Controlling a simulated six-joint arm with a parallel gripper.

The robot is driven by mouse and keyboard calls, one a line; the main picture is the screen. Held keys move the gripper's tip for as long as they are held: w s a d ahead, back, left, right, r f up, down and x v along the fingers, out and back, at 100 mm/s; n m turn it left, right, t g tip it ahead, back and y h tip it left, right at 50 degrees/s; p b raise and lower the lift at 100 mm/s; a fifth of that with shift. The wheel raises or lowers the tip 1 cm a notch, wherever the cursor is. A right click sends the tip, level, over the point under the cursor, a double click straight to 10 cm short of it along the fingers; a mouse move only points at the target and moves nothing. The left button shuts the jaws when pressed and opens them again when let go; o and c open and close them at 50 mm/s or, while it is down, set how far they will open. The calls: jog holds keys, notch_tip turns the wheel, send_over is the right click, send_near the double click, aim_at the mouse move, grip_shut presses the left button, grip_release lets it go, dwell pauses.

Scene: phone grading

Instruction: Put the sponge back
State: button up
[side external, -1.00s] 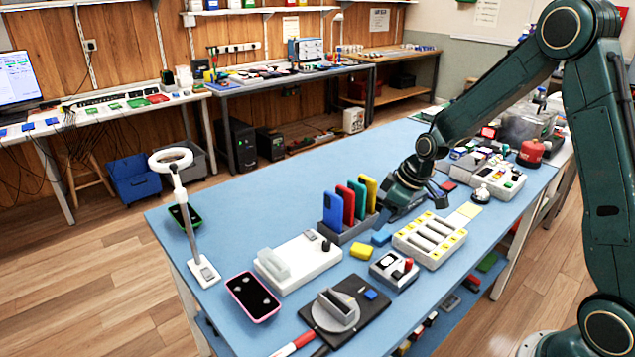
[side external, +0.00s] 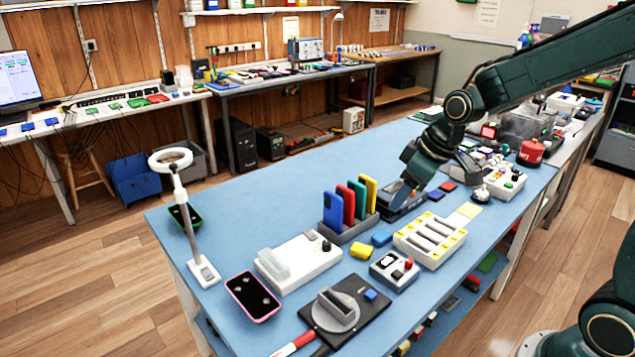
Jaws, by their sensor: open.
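Either could be the sponge; I cannot tell which. They lie in front of the phone rack (side external: 346,236), apart from each other. My gripper (side external: 402,191) is open and points down over a dark low tray (side external: 408,208), behind and to the right of both blocks. Its fingertips are partly hidden by the dark wrist, and I cannot tell what lies in the tray beneath them.
The rack holds several upright coloured phones, just left of my gripper. A white battery tray (side external: 430,239) stands in front of it. A ring lamp (side external: 172,160) stands at the left. The table (side external: 270,210) is clear behind the rack.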

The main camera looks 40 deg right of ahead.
jog(key=s+a+r+m, duration=0.1)
jog(key=s+r, duration=0.2)
jog(key=s, duration=0.3)
jog(key=s+a+r+m, duration=0.1)
jog(key=s+r, duration=0.1)
jog(key=s, duration=0.5)
jog(key=s+a+r+m+t, duration=0.1)
jog(key=s+a+r, duration=0.1)
jog(key=s, duration=0.5)
jog(key=shift+s+r+h, duration=0.15)
jog(key=shift+r+h, duration=0.25)
jog(key=shift+r, duration=0.4)
